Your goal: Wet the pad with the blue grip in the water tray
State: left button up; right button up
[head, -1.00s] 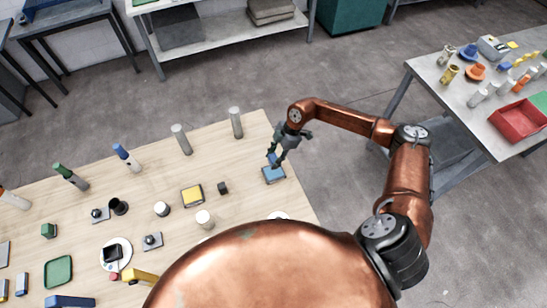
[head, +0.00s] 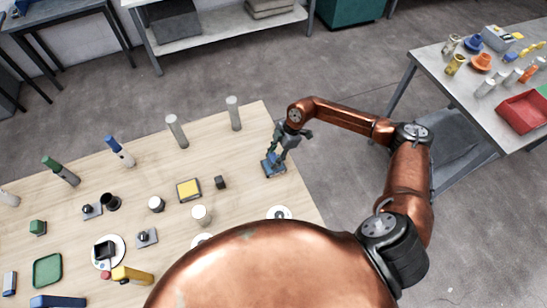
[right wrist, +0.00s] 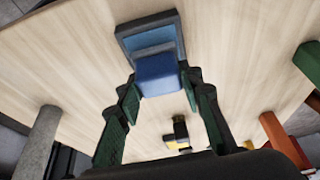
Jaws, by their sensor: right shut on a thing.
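My right gripper (head: 271,164) is shut on the blue grip of the pad, near the right edge of the wooden table. In the right wrist view the blue grip (right wrist: 160,76) sits between the two green fingertips. The water tray (head: 266,174) is a small square with a dark rim and blue inside, right under the gripper; its rim (right wrist: 124,43) also shows in the right wrist view. The pad is mostly hidden under the grip and appears to be inside or just over the tray; contact is unclear. My left gripper is not in view.
A yellow square with a dark rim (head: 189,190) and a small black block (head: 220,183) lie left of the tray. Grey cylinders (head: 233,113) stand along the far edge. A white cup (head: 201,214) stands nearer. Bare wood surrounds the tray.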

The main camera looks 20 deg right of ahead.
aim_at(273, 157)
jog(key=shift+f, duration=0.4)
dwell(0.8)
jog(key=shift+f, duration=0.15)
dwell(1.6)
jog(key=shift+s, duration=0.1)
notch_tip(273, 157, up, 7)
jog(key=p, duration=0.7)
dwell(0.3)
dwell(0.5)
